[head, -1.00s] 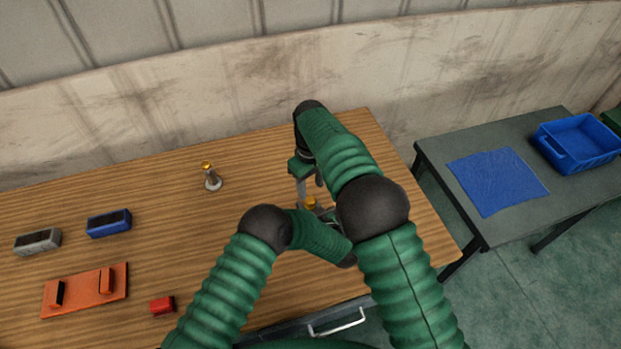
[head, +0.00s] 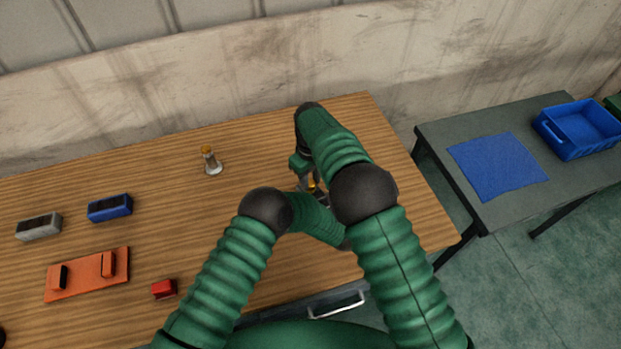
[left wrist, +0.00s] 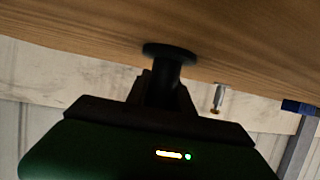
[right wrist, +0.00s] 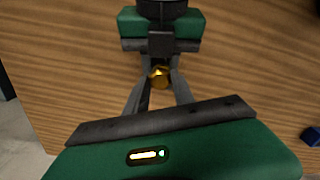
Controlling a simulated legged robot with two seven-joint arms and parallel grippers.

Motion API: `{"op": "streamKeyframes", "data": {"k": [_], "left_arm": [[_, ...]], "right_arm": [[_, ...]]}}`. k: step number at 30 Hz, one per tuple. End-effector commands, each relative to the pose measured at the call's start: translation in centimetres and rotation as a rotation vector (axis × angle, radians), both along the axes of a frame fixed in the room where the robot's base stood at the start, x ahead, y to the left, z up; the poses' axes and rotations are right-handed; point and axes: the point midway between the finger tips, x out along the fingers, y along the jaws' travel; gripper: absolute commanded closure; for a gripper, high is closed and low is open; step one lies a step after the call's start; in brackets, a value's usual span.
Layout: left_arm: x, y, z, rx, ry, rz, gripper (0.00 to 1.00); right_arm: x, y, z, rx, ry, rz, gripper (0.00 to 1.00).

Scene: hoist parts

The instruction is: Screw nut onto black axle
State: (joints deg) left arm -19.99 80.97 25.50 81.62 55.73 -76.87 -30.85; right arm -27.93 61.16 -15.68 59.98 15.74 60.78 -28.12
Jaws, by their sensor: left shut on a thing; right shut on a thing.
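The black axle (left wrist: 168,62) stands on its round flange on the wooden table, between the fingers of my left gripper (left wrist: 165,88), which is shut on it. In the head view that gripper is mostly hidden by my arms. My right gripper (right wrist: 160,82) points down and is shut on a golden nut (right wrist: 159,76); the nut also shows in the head view (head: 311,184). In the right wrist view the nut is right by my left gripper's fingers. The axle's top is hidden, so I cannot tell how far the nut sits on it.
A silver axle (head: 212,167) with a golden top stands at the table's back. Grey (head: 38,227) and blue (head: 110,208) blocks, an orange plate (head: 87,280) and a red block (head: 163,289) lie left. A side table holds a blue mat (head: 497,167) and blue bin (head: 578,130).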

Motion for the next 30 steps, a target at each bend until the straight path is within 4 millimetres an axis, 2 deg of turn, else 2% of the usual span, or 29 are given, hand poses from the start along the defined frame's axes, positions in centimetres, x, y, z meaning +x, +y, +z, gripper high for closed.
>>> {"op": "streamKeyframes", "data": {"k": [7,14,19,20,21,25,30], "left_arm": [[0.02,-0.04,0.05,-0.001,-0.001,-0.001,1.00],[0.02,-0.04,0.05,-0.001,-0.001,-0.001,1.00],[0.02,-0.04,0.05,-0.001,-0.001,-0.001,1.00],[0.02,-0.04,0.05,-0.001,-0.001,-0.001,1.00],[0.02,-0.04,0.05,-0.001,-0.001,-0.001,1.00],[0.02,-0.04,0.05,-0.001,-0.001,-0.001,1.00],[0.02,-0.04,0.05,-0.001,-0.001,-0.001,1.00]], "right_arm": [[0.03,-0.02,0.04,0.000,-0.001,-0.018,1.00],[0.06,0.01,0.02,-0.002,-0.002,-0.414,1.00],[0.06,0.02,0.03,0.000,-0.002,-0.432,1.00],[0.06,0.02,0.03,0.000,-0.002,-0.432,0.67],[0.06,0.04,0.04,0.000,-0.002,-0.431,0.62],[0.04,0.02,0.03,-0.001,-0.001,-0.430,0.45],[0.04,0.01,0.02,-0.001,-0.001,-0.430,0.45]]}}
